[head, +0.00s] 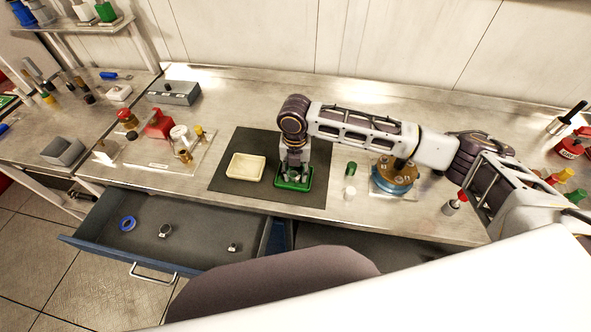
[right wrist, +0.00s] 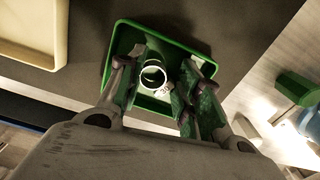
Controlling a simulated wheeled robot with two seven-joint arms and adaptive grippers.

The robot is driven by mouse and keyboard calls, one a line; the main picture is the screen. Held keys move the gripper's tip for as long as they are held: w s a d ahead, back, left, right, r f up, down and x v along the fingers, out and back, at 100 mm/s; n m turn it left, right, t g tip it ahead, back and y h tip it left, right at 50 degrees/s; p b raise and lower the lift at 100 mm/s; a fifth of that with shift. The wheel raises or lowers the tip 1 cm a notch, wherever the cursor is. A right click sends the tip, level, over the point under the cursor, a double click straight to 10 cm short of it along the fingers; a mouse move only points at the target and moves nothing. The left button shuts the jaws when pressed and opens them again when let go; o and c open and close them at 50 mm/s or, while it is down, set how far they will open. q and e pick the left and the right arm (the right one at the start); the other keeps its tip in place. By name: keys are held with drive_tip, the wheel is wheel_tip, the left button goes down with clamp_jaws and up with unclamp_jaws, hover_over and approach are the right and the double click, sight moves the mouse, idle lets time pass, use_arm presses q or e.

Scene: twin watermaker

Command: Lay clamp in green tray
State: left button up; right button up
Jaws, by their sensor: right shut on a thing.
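The green tray (head: 307,184) lies on the dark mat, right of a cream tray. In the right wrist view the green tray (right wrist: 121,38) is straight below my right gripper. My right gripper (head: 293,178) points down over the tray and is shut on the clamp. The clamp (right wrist: 153,67) shows in the wrist view as a pale metal ring between the fingers, within the tray's outline. I cannot tell whether it touches the tray floor. In the head view the gripper hides the clamp. My left gripper is not in view.
The cream tray (head: 246,167) is on the dark mat (head: 228,190). A round brass-and-blue device (head: 394,178) and a green-capped vial (head: 351,170) stand to the right. An open drawer (head: 185,232) below holds a blue ring (head: 127,223) and two small metal pieces.

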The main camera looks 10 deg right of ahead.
drive_tip(key=shift+f, duration=0.15)
drive_tip(key=o, duration=0.8)
drive_tip(key=shift+o, duration=0.2)
wheel_tip(320, 180, up, 12)
drive_tip(key=shift+b, duration=0.45)
idle(0.5)
